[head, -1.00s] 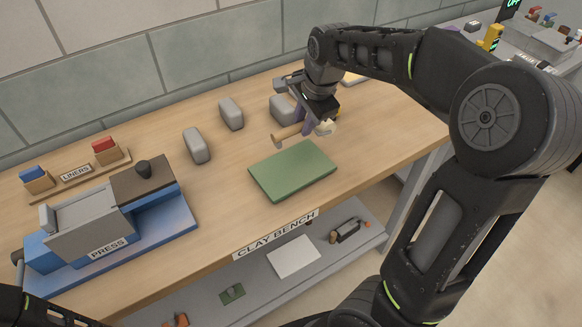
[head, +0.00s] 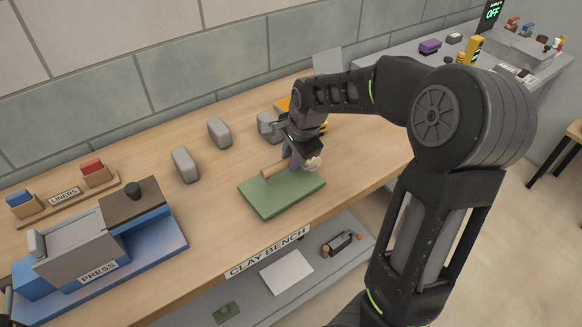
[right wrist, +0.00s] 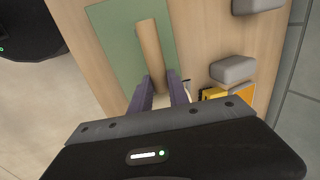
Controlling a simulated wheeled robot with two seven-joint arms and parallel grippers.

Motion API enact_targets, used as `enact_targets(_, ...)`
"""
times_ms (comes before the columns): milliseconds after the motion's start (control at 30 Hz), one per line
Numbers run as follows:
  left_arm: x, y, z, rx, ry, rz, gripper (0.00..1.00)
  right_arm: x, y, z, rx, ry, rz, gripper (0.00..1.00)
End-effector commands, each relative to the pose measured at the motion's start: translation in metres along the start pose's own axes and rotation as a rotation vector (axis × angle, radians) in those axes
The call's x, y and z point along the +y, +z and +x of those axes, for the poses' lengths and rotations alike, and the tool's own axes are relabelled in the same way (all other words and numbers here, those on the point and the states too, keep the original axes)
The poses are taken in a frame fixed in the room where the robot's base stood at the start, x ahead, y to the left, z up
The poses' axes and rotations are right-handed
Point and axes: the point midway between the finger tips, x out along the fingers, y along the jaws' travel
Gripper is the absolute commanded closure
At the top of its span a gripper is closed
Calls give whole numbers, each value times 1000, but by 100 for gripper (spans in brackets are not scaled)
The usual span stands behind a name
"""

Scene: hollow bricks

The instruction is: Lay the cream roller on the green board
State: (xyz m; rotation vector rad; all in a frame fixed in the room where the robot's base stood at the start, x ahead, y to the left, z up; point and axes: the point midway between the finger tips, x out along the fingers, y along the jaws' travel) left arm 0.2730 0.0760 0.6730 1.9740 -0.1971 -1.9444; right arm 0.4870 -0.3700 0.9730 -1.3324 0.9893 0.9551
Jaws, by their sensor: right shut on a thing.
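The roller (head: 271,171) is a tan wooden cylinder with a pale cream end showing at the right of my gripper. My right gripper (head: 292,161) is shut on it near its middle, its fingers pointing down. The roller lies level over the far part of the green board (head: 279,203); I cannot tell whether it touches. In the right wrist view the roller (right wrist: 149,45) runs out from between my two fingers (right wrist: 159,84) across the green board (right wrist: 117,40). The roller's middle is hidden by the gripper.
Several grey blocks (head: 185,165) stand behind the board on the wooden bench (head: 215,225). A blue and grey press (head: 80,250) and a liner rack (head: 65,197) are at the left. A yellow item (right wrist: 213,93) lies near my right gripper. Bench left of the board is clear.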

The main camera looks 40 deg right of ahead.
Motion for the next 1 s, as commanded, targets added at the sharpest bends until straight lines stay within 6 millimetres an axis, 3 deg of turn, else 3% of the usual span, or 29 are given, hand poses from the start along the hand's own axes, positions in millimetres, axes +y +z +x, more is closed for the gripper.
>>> enact_targets(167,0,0,0,0,0,0,100,1,0,4,0,1,0,100)
enact_targets(433,0,0,-1,-1,0,0,100,12,0,34,0,2,1,100)
enact_targets(800,0,0,1,0,0,0,100,12,0,38,0,-1,0,100)
enact_targets(833,0,0,1,0,0,0,100,13,0,39,0,0,0,78)
enact_targets(1000,0,0,0,0,0,0,100,12,0,38,0,0,0,64)
